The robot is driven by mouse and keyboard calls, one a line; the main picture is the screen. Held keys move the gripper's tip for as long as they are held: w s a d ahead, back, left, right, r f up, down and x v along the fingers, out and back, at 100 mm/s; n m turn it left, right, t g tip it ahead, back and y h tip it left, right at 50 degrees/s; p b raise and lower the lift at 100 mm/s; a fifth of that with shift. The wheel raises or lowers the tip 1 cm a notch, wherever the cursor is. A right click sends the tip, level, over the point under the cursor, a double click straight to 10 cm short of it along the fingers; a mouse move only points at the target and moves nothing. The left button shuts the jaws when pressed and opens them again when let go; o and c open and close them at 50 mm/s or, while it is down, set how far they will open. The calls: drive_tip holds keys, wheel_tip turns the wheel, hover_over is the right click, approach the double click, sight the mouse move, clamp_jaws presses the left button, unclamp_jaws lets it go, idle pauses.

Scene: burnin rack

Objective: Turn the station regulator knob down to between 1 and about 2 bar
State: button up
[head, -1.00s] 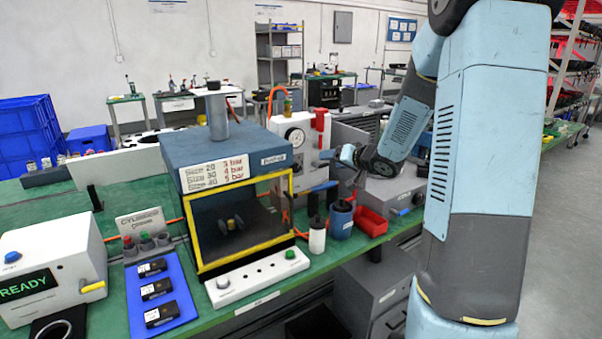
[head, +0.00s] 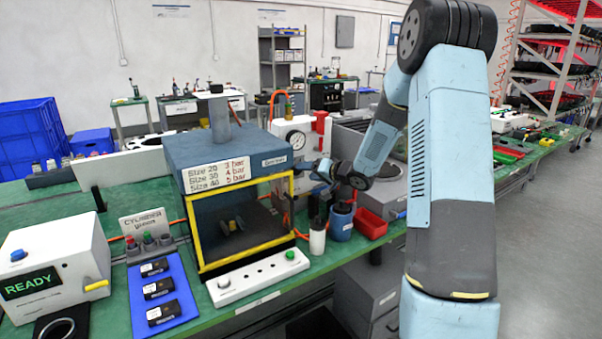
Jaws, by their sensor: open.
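The white station panel (head: 279,128) with a round pressure gauge (head: 296,139) stands just behind and right of the yellow-framed test box (head: 240,216). An orange hose rises from its top. The gauge needle is too small to read. My gripper (head: 314,174) is in front of the panel, below and right of the gauge, with its jaws pointing left. It is open, though its fingers are small and hard to make out. I cannot pick out the regulator knob; my gripper may cover it. Whether the gripper touches the panel cannot be told.
A white bottle (head: 317,240), a blue container (head: 340,224) and a red bin (head: 370,224) stand below my gripper. A sign (head: 216,173) lists sizes with 3, 4 and 5 bar. A white button strip (head: 257,277) and a blue tray (head: 180,315) lie in front.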

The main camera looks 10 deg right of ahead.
drive_tip(key=shift+x, duration=2.25)
drive_tip(key=shift+c, duration=0.4)
drive_tip(key=shift+d, duration=0.1)
drive_tip(key=c, duration=1)
